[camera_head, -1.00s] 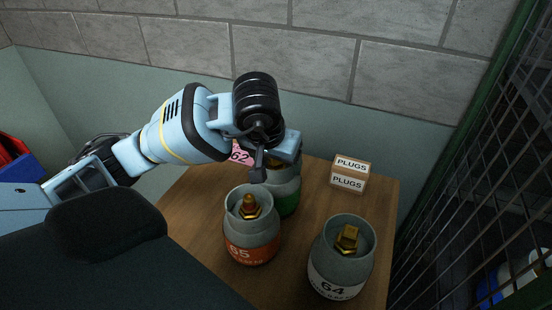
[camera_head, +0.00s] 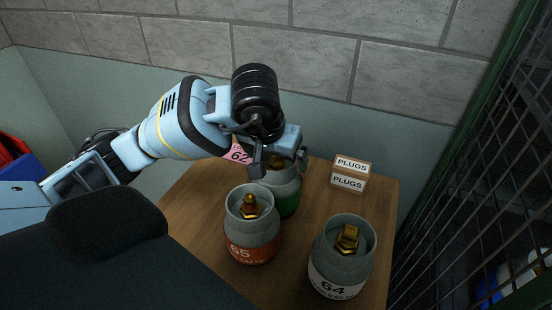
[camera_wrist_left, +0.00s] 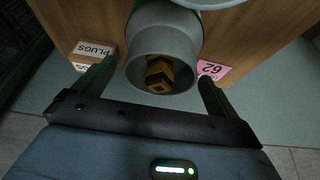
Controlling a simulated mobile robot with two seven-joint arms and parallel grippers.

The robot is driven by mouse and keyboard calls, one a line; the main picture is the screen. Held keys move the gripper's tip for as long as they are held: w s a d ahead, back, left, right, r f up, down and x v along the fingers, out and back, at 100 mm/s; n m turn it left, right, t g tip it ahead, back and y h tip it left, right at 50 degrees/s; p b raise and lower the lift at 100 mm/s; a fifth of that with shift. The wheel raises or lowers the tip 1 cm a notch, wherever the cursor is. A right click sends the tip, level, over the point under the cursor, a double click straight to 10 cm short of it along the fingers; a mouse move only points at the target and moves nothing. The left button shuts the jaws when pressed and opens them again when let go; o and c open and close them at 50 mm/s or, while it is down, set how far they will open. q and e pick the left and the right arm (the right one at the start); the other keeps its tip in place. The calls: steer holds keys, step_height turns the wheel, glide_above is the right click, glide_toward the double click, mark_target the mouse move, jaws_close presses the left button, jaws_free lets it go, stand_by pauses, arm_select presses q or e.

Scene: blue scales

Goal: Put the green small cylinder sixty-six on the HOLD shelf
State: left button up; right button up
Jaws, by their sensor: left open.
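The small grey cylinder with a green band (camera_head: 286,199) stands at the back of the wooden table, partly hidden behind my left gripper and the orange-banded cylinder. Its number cannot be read. My left gripper (camera_head: 278,165) is open above and around its top. In the left wrist view, the cylinder's grey collar and brass valve (camera_wrist_left: 160,75) lie between the two open fingers, with a sliver of green at the upper edge. The HOLD shelf cannot be made out. My right gripper does not show.
An orange cylinder marked 65 (camera_head: 252,245) stands in front, and a white-banded cylinder marked 64 (camera_head: 338,275) stands front right. A PLUGS box (camera_head: 350,174) sits at the back right. A pink 62 tag (camera_head: 240,154) is behind the gripper. A mesh fence (camera_head: 470,190) bounds the right.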

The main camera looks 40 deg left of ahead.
arm_select(q)
steer(key=p+v, duration=0.1)
steer(key=v, duration=0.9)
steer(key=shift+r, duration=0.2)
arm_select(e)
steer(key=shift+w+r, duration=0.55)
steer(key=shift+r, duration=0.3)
